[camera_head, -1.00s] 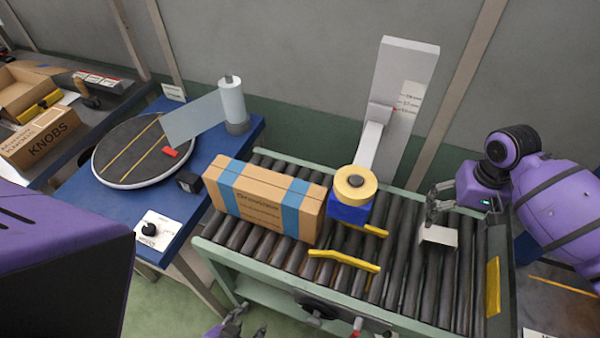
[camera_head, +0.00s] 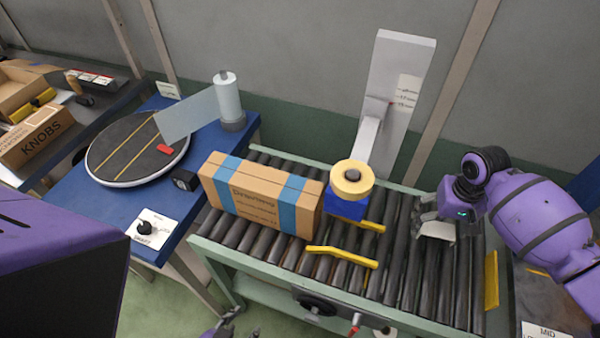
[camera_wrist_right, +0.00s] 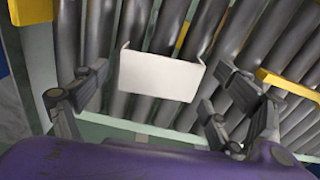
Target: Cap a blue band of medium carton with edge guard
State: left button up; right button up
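The medium carton (camera_head: 261,198) lies on the roller conveyor in the head view, with a left blue band (camera_head: 224,184) and a right blue band (camera_head: 291,204) around it. The edge guard (camera_head: 436,231), a small pale angle piece, rests on the rollers to the right. It also shows in the right wrist view (camera_wrist_right: 160,76). My right gripper (camera_head: 428,218) is over the guard; its open fingers (camera_wrist_right: 165,85) stand on either side of it, not closed on it. My left gripper (camera_head: 240,330) is at the bottom edge, mostly cut off, with its visible fingertips apart.
A blue block with a yellow roll (camera_head: 352,180) stands beside the carton, before an upright grey post. Yellow rails (camera_head: 341,256) lie between carton and guard. A round turntable (camera_head: 136,150) is on the blue table at left. Rollers right of the guard are clear.

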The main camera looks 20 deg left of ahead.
jog(key=c, duration=0.5)
